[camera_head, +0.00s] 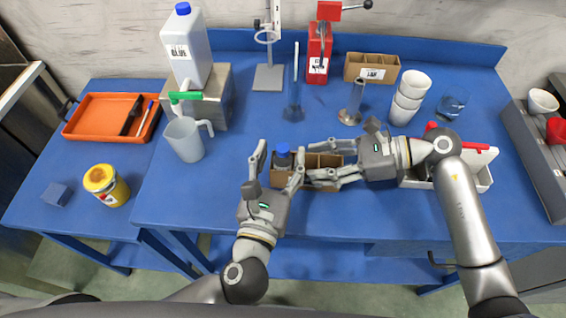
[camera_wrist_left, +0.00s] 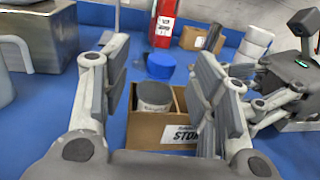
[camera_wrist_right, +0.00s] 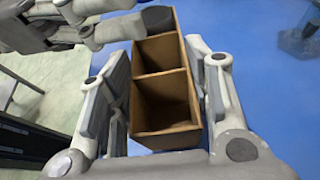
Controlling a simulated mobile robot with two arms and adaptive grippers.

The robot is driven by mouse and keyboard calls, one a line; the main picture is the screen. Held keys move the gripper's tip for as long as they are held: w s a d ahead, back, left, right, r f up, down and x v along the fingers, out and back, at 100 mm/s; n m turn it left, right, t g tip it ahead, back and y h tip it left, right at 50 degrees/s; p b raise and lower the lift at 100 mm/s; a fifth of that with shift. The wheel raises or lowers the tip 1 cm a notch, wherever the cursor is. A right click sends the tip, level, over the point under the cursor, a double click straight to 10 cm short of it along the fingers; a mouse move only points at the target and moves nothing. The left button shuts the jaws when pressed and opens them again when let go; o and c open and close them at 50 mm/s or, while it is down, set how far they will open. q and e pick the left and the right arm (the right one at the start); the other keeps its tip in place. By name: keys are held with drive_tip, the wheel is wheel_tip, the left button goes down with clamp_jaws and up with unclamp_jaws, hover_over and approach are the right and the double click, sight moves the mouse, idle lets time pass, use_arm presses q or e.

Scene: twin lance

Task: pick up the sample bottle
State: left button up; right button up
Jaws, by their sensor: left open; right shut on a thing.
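My right gripper (camera_head: 320,162) is shut on the right part of the box, with one finger along each long side. In the right wrist view, the box compartments (camera_wrist_right: 163,102) nearest the right gripper are empty.
A clear jug (camera_head: 184,140) stands left of the box. A white bin (camera_head: 480,178) and stacked white cups (camera_head: 406,98) are to the right. The blue table's front strip is clear.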

use_arm(q)
drive_tip(key=shift+w+d, duration=0.25)
drive_tip(key=shift+w, duration=1.05)
clamp_jaws()
drive_tip(key=shift+f, duration=0.1)
